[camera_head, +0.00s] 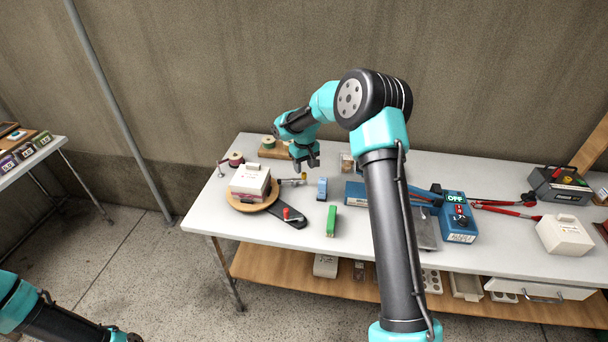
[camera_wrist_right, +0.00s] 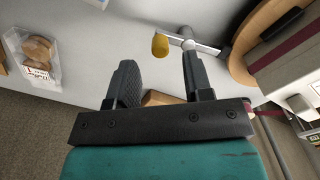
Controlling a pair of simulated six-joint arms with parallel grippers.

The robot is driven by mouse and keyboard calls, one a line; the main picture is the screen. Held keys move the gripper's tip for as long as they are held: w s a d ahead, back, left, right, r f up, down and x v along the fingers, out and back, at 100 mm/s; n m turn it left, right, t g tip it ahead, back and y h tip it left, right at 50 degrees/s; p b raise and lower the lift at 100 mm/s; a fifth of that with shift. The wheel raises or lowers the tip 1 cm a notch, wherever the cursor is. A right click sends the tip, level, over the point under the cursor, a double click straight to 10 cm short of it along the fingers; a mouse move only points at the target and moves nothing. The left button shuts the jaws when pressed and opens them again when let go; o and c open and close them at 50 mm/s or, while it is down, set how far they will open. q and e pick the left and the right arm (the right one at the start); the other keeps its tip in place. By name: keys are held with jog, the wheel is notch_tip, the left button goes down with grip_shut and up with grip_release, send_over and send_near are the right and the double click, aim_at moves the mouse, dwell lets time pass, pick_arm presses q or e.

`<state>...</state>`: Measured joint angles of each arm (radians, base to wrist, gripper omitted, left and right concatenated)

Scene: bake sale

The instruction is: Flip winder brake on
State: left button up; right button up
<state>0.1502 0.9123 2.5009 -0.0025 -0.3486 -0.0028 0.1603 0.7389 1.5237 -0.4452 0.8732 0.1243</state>
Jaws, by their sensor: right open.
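A round wooden turntable (camera_head: 235,204) stands at the left of the white table with a white box (camera_head: 250,180) on it. A crank with a yellow knob (camera_head: 304,176) sticks out beside it. A dark plate (camera_head: 299,222) with a red-tipped lever (camera_head: 287,213) lies in front; I cannot tell whether this lever is the winder brake. My right gripper (camera_head: 306,168) is open just behind the yellow knob. In the right wrist view, the yellow knob (camera_wrist_right: 160,45) shows beyond the gap between the open, empty fingers (camera_wrist_right: 162,80).
A green stapler-like object (camera_head: 331,221) and a small blue object (camera_head: 322,188) stand right of the plate. Spools (camera_head: 236,159) sit behind the turntable. A blue box reading OFF (camera_head: 457,220) stands farther right, past my right arm. A clear cookie bag (camera_wrist_right: 35,55) shows in the wrist view.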

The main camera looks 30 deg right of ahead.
aim_at(304, 173)
jog(key=shift+f, duration=2.15)
